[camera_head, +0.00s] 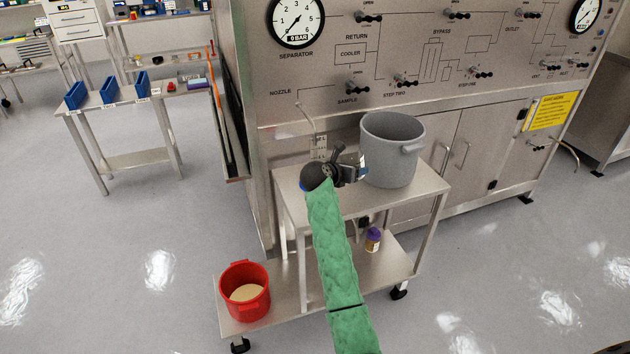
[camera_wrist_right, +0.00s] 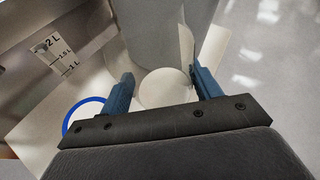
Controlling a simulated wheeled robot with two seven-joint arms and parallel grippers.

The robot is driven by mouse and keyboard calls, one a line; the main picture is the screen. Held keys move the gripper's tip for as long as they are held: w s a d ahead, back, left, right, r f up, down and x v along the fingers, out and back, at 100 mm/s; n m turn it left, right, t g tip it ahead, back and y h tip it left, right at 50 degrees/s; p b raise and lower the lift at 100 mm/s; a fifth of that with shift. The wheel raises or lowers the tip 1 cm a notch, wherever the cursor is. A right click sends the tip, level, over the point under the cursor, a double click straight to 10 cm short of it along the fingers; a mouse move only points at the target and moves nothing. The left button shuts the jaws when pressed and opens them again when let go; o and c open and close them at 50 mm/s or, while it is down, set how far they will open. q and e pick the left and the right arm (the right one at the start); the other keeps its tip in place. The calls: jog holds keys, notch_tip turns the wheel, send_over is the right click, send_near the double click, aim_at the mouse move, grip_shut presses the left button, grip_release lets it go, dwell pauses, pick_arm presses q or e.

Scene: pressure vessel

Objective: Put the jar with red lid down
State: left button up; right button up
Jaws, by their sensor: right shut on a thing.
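My right gripper (camera_head: 354,163) is above the upper top of a steel cart, just left of a grey bucket (camera_head: 391,150). In the right wrist view its two blue fingers (camera_wrist_right: 160,85) stand apart on either side of a pale round thing (camera_wrist_right: 165,88), and the gripper is shut on it. I cannot tell for sure that this is the jar; no red lid shows in either view. The gripper and wrist hide much of it in the head view. My left gripper is not in view.
A volume scale (camera_head: 320,147) stands behind my wrist. The lower shelf (camera_head: 286,309) holds a red bucket (camera_head: 246,291) and a purple-lidded jar (camera_head: 373,240). The steel panel (camera_head: 440,55) rises behind.

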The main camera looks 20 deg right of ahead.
jog(key=m, duration=0.1)
jog(key=w+a+m+g, duration=0.1)
jog(key=w+m+p, duration=0.1)
jog(key=shift+w+a+r+m+g+h, duration=0.25)
jog(key=shift+a+r+m+g+h, duration=0.05)
jog(key=shift+a+m, duration=0.1)
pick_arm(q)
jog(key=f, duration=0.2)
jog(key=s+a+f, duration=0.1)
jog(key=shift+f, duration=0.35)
pick_arm(e)
jog(key=shift+a, duration=0.1)
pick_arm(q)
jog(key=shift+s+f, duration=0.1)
pick_arm(e)
jog(key=shift+w, duration=0.1)
